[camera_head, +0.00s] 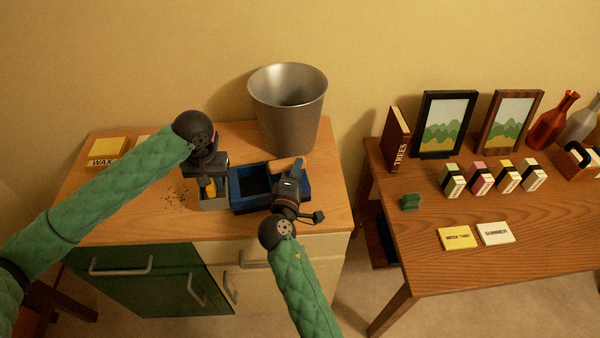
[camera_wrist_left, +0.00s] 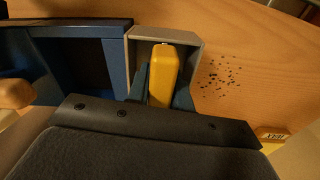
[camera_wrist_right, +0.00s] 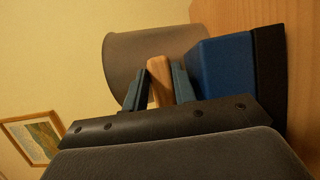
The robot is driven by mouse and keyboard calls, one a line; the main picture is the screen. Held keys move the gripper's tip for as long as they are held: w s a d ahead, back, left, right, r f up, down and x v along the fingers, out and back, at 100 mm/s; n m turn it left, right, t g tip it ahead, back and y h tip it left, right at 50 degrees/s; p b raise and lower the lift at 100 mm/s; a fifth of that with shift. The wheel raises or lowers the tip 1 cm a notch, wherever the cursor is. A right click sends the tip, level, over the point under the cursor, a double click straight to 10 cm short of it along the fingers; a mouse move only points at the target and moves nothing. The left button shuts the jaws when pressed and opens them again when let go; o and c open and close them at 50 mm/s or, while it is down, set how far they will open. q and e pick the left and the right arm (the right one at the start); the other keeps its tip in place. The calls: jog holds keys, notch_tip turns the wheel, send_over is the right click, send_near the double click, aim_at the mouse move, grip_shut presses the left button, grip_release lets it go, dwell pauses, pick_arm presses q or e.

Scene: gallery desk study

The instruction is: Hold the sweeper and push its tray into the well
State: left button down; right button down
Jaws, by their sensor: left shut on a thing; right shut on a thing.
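The blue sweeper (camera_head: 240,200) lies on the cabinet top, with a dark well (camera_head: 255,181) open in its upper side. My right gripper (camera_head: 289,184) is shut on its wooden handle (camera_wrist_right: 159,78). The grey tray (camera_head: 214,205) sits at the sweeper's left end in the head view. My left gripper (camera_head: 209,184) is shut on the tray's yellow grip (camera_wrist_left: 164,75). In the left wrist view the tray (camera_wrist_left: 136,47) is close against the sweeper's blue wall (camera_wrist_left: 117,66). I cannot tell how far the tray is inside the well.
A metal bin (camera_head: 288,115) stands right behind the sweeper. Dark crumbs (camera_head: 177,193) lie left of the tray. A yellow wax block (camera_head: 108,148) lies at the back left. A wooden desk (camera_head: 400,235) with frames and small boxes stands to the right, across a gap.

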jog(key=shift+a+r, duration=0.15)
jog(key=shift+a, duration=0.15)
jog(key=c, duration=1.1)
grip_release()
jog(key=shift+o, duration=0.2)
jog(key=shift+f, duration=0.25)
